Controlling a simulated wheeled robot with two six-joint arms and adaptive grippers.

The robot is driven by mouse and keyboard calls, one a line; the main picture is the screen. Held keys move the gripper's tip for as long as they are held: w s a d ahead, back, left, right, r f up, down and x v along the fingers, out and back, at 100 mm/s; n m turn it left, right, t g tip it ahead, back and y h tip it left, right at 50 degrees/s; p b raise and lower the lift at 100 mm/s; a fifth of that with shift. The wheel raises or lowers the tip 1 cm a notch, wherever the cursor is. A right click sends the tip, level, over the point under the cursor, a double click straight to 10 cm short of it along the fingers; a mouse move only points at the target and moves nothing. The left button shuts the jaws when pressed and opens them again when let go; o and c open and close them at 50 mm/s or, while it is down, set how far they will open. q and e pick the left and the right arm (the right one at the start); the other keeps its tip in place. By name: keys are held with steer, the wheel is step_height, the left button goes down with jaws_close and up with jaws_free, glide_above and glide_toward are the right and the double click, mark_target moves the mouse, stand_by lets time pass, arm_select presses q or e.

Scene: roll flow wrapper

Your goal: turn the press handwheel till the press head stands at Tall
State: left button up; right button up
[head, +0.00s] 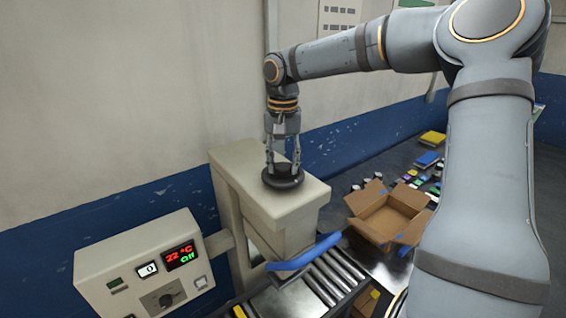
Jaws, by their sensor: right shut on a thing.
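The press (240,185) is a beige housing in the middle of the head view. Its black handwheel (283,180) lies flat on top of the housing. My right gripper (283,172) points straight down from above and is shut on the handwheel, with its fingers at the wheel. The press head below is mostly hidden by the housing, and I cannot make out a Tall mark or the head's height. A blue curved bar (304,253) sticks out at the front of the housing. My left gripper is not in view.
A control box (95,268) at lower left shows a red 22 °C and a green Off, with a knob. A roller conveyor (330,277) runs under the press. An open cardboard box (412,198) and several small coloured items lie to the right. The wall stands close behind.

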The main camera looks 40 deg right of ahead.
steer(key=shift+m, duration=0.3)
stand_by(0.4)
steer(key=o, duration=1.1)
steer(key=shift+o, duration=0.2)
